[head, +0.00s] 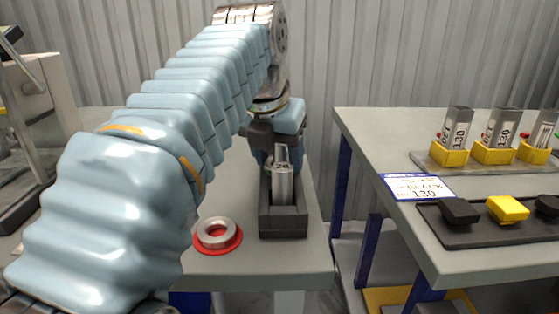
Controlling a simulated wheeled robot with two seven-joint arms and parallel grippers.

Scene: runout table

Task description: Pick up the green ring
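My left arm reaches in from the left, and its gripper (277,150) points down at the far end of a dark block holder (283,222). A silver cylinder (283,186) marked with a number ending in 28 sits in the holder, right at the gripper. The fingers are largely hidden, so I cannot tell whether they touch anything. A small sliver of green (268,162) shows beside the cylinder under the gripper; I cannot tell if it is the green ring. No whole green ring is visible. My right gripper is not in view.
A silver ring (217,231) lies on a red disc (228,247) near the table's front. A gap separates the tables.

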